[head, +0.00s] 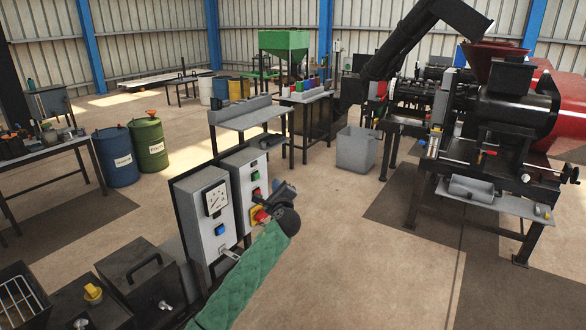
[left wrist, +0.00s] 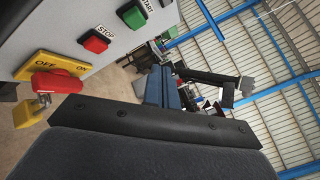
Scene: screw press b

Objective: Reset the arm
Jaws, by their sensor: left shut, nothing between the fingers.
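My left arm, in a green sleeve, reaches up from the bottom of the head view. My left gripper (head: 284,190) is shut and empty, just in front of the right-hand control box (head: 238,185). In the left wrist view its blue-grey fingers (left wrist: 163,88) are together, with nothing between them. The control box has a red STOP button (left wrist: 96,44) and a green START button (left wrist: 131,17). Its red rotary handle (left wrist: 56,84) sits on a yellow OFF/ON plate (left wrist: 38,66). The fingers appear apart from these controls. My right gripper is not in view.
A grey box with a dial gauge (head: 215,200) stands left of the control box. The screw press (head: 515,105) stands at right, with a grey bin (head: 356,150) nearby. The floor at lower middle is clear.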

